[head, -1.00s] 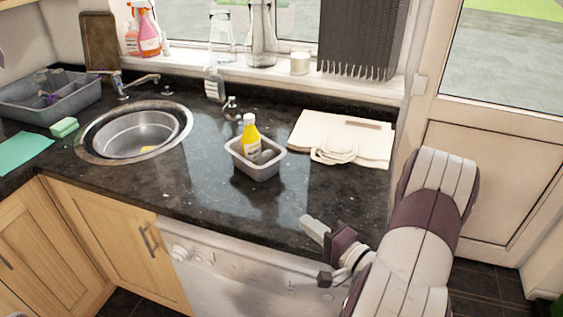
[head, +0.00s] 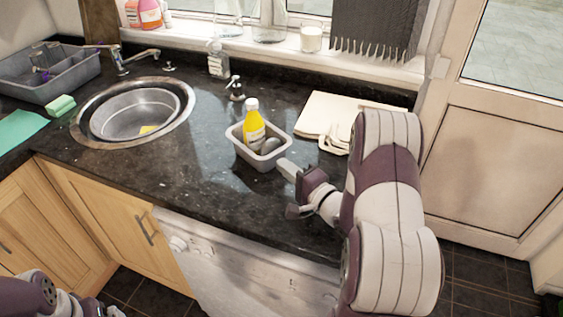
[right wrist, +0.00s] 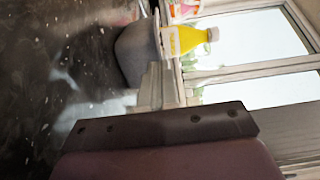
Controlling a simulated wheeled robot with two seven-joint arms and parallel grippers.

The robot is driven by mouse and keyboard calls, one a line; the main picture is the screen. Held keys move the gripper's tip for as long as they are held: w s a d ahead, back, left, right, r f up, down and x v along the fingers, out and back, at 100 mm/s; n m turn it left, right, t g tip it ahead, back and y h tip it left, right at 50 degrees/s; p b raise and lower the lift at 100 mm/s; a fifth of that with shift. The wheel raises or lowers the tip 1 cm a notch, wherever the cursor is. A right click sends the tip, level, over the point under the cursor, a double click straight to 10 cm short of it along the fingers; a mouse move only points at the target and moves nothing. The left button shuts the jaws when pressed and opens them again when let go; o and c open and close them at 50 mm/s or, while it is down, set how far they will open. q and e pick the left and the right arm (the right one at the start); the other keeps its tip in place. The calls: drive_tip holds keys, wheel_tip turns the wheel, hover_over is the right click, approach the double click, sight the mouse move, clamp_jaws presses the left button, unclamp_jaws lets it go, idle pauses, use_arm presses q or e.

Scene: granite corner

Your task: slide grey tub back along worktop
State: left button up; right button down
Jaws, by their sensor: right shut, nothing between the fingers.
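The grey tub (head: 241,149) stands upright on the dark worktop (head: 205,185), right of the sink. It holds a yellow bottle (head: 253,127) with a white cap and a grey rounded item (head: 270,145). My right gripper (head: 287,169) is shut and empty, low over the worktop at the tub's near right corner. In the right wrist view, its fingers (right wrist: 160,90) point at the tub (right wrist: 135,52), very close to its wall; I cannot tell whether they touch. The yellow bottle (right wrist: 185,40) sticks out of the tub there. Only part of my left arm shows, at the bottom left.
A soap dispenser (head: 236,88) stands behind the tub. The sink (head: 135,112) is left, and the windowsill (head: 280,44) closes off the back. Some bare worktop lies behind the tub.

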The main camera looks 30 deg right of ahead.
sight(273, 157)
drive_tip(key=shift+x, duration=1)
drive_tip(key=shift+x, duration=1.45)
